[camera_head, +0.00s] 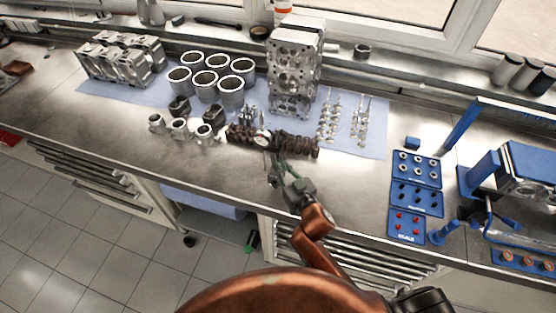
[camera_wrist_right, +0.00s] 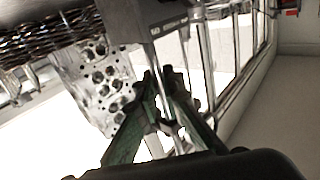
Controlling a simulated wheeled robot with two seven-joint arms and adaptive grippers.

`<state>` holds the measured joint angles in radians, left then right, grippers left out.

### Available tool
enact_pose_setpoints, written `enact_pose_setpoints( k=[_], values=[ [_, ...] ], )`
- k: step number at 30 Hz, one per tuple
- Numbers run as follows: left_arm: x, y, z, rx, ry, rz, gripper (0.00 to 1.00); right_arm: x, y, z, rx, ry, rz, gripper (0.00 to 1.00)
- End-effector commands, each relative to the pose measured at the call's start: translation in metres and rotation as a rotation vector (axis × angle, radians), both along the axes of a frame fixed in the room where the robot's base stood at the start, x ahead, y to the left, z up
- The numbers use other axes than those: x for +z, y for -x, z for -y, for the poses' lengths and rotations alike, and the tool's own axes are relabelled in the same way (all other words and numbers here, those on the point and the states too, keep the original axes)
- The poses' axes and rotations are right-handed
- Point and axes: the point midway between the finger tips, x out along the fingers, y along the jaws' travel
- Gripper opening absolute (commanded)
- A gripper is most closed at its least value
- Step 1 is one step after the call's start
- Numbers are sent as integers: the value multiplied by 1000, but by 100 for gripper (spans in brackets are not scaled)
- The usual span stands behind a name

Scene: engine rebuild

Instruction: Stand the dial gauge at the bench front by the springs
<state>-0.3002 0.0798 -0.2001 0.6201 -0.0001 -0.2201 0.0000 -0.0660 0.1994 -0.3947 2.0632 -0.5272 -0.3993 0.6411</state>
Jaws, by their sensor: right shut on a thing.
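The dial gauge (camera_head: 262,140) has a small round pale face and shows in the head view at the front of the row of springs. My right gripper (camera_head: 275,160) reaches in from the bench front and is shut on the gauge. In the right wrist view my green fingers (camera_wrist_right: 162,100) close around a slim metal stem, with a dark grey body (camera_wrist_right: 140,18) beyond it. The brown coil springs (camera_head: 298,148) stand in a row right behind and beside the gauge; they also show in the right wrist view (camera_wrist_right: 50,40). I cannot tell whether the gauge touches the bench. My left gripper is not in view.
The cylinder head (camera_head: 292,65) stands behind the springs, with valves (camera_head: 328,118) to its right. Pistons (camera_head: 178,128) and cylinder liners (camera_head: 205,78) stand to the left. Blue trays (camera_head: 415,200) lie at the right. The bench front (camera_head: 350,185) between is bare.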

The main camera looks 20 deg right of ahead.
Motion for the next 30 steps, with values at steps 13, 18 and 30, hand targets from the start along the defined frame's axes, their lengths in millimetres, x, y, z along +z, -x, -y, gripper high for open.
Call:
enact_pose_setpoints(
  k=[13, 18, 30],
  values=[
    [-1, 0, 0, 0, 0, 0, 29, 0, 0, 0, 1, -2, 9, 0],
    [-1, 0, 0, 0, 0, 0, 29, -1, 0, 0, 1, 0, 7, 14],
    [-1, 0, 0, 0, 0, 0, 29, -9, 0, 1, -2, 1, -8, 28]
  ],
)
